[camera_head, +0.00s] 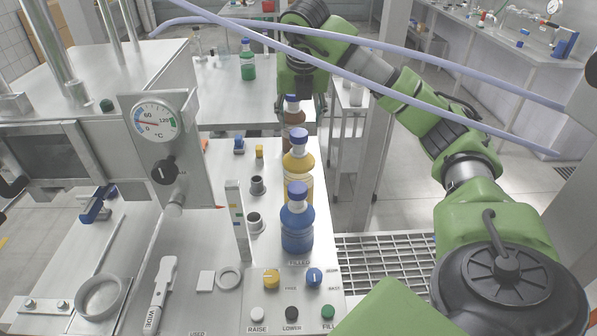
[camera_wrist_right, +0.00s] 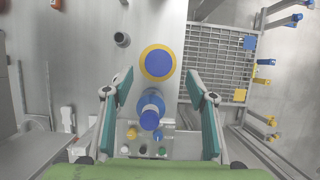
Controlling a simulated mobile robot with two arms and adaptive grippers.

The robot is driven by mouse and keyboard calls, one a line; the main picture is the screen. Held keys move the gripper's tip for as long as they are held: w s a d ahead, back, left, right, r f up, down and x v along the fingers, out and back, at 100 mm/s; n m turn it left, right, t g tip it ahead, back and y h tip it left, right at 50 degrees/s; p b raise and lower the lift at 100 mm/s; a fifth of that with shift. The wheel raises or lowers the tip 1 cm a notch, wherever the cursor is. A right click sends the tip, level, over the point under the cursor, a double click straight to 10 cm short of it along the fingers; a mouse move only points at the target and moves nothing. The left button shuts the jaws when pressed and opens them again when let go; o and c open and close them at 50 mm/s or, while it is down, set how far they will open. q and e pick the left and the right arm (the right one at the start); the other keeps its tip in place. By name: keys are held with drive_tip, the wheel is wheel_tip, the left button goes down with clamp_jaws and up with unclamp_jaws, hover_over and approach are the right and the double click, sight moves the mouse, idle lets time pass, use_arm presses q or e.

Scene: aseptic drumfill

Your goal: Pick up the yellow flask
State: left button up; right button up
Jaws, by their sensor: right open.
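The yellow flask (camera_head: 298,171) with a blue cap stands upright in a row at the right edge of the steel worktop, between a blue flask (camera_head: 297,226) in front and a brown flask (camera_head: 293,116) behind. From above, the yellow flask (camera_wrist_right: 157,63) shows as a yellow ring around its blue cap. My right gripper (camera_head: 303,108) is above and behind the row in the head view. In the wrist view its fingers (camera_wrist_right: 157,82) are spread, with nothing between them held. The blue flask (camera_wrist_right: 151,108) also shows there. My left gripper is out of view.
A dial gauge (camera_head: 155,121) and a slim upright post (camera_head: 238,220) stand left of the flasks. A control panel (camera_head: 290,291) with knobs and buttons is in front. A floor grating (camera_head: 385,262) lies to the right. Pale hoses (camera_head: 390,95) cross the upper view.

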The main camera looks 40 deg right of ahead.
sight(299, 134)
drive_tip(key=x, duration=0.2)
drive_tip(key=shift+w+d+f, duration=0.1)
drive_tip(key=shift+f, duration=0.15)
drive_tip(key=shift+w+d+f+p, duration=0.1)
drive_tip(key=shift+w+f+p, duration=0.05)
drive_tip(key=shift+f+p, duration=0.3)
drive_tip(key=p+x, duration=0.1)
drive_tip(key=x, duration=0.3)
drive_tip(key=shift+f+p, duration=0.25)
drive_tip(key=shift+p, duration=0.1)
drive_tip(key=shift+f, duration=0.25)
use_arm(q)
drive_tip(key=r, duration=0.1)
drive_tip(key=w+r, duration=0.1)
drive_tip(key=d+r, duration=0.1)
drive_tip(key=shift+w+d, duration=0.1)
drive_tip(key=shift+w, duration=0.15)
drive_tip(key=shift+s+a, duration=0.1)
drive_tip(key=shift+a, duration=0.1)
use_arm(e)
clamp_jaws()
